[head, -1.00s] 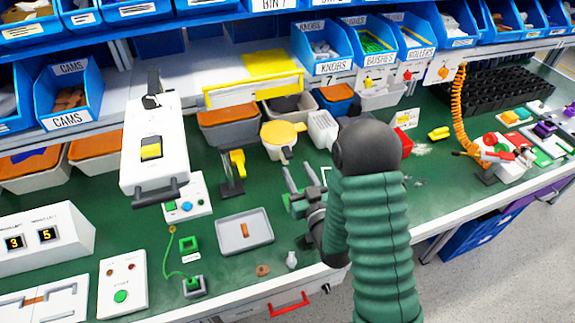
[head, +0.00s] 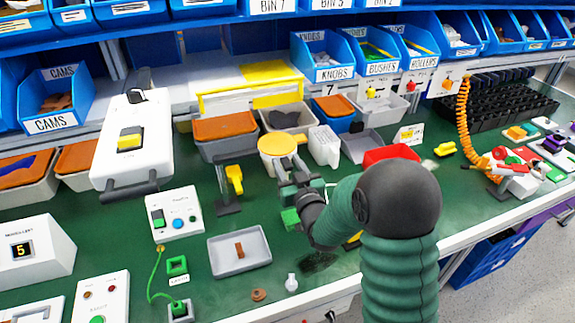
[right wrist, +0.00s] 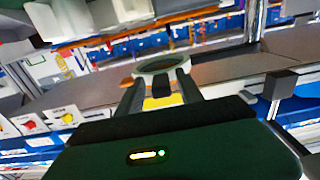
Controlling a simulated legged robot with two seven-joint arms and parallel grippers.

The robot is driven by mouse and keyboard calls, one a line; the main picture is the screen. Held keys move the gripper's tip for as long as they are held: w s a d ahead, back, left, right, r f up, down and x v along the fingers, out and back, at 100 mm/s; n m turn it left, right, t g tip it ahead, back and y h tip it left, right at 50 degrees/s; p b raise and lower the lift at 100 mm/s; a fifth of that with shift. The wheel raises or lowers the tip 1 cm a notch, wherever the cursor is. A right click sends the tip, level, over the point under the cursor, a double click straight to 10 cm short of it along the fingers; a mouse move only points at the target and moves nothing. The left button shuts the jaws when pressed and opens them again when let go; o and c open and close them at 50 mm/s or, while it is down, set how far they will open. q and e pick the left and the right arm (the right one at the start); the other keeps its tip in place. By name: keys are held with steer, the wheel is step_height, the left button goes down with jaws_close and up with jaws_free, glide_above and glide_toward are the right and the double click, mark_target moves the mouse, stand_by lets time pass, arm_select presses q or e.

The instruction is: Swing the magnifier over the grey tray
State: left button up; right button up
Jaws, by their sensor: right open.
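The grey tray (head: 262,262) lies flat on the green bench in the head view, with a small brown piece in it. A round yellow head (head: 277,145), which looks like the magnifier, stands behind it to the right. My right gripper (head: 288,166) is open, with its fingers just in front of the yellow head. My left gripper is not in view.
A yellow clamp on a dark stand (head: 234,180) is left of the yellow head. A white switch box (head: 174,214) stands left of the tray. A red bin (head: 388,155) is behind my right arm.

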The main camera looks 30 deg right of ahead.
steer(key=shift+a+r, duration=0.1)
jaws_close()
steer(key=shift+r, duration=0.15)
stand_by(1.0)
